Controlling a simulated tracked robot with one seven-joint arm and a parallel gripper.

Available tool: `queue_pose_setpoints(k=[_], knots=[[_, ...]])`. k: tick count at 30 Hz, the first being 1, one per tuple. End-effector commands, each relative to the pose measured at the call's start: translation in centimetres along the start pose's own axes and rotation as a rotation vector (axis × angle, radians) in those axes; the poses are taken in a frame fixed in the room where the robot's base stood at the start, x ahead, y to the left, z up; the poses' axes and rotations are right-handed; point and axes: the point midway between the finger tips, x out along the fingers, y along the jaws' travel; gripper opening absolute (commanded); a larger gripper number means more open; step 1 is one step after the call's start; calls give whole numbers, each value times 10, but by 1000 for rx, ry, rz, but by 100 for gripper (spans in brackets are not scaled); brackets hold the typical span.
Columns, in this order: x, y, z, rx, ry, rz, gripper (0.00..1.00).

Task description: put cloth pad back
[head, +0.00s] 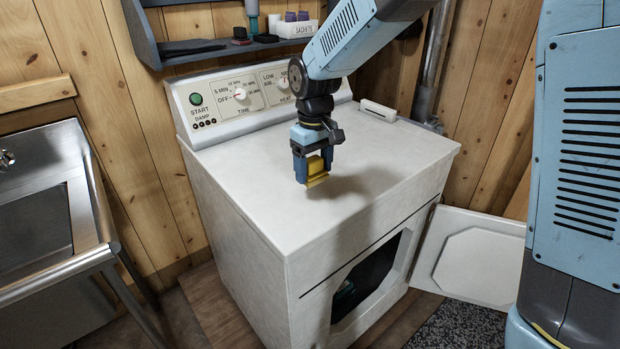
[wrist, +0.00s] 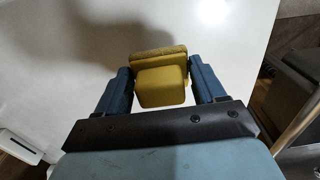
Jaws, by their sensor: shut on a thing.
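A yellow pad (head: 316,168) is held between the two blue fingers of my gripper (head: 313,166), above the white top of the dryer (head: 250,172). In the wrist view the pad (wrist: 162,86) shows as a yellow block with a wider, rough-looking strip at its far end. My gripper (wrist: 160,88) is shut on it from both sides. The pad casts a shadow on the dryer top and appears apart from it. I cannot tell the exact height.
The dryer door (head: 470,255) hangs open at the right. A grey-blue shelf (head: 160,52) on the wall holds dark items and a white box (head: 293,28). A white object (head: 378,110) lies at the dryer top's back right. A steel sink (head: 45,215) stands left. The dryer top's front is clear.

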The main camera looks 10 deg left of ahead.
Motion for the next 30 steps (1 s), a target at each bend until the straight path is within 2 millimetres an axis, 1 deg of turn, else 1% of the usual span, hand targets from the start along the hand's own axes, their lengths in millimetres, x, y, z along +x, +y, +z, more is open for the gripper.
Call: queue_pose_setpoints(k=[7,12,14,20,21,28,30], knots=[[11,3,-8,-1,-2,0,45],[33,3,-8,-2,-2,0,45],[39,3,-8,-2,-2,0,45],[41,3,-8,-2,0,0,45],[41,3,-8,-2,0,0,71],[40,3,-8,-2,0,0,93],[40,3,-8,-2,0,0,95]])
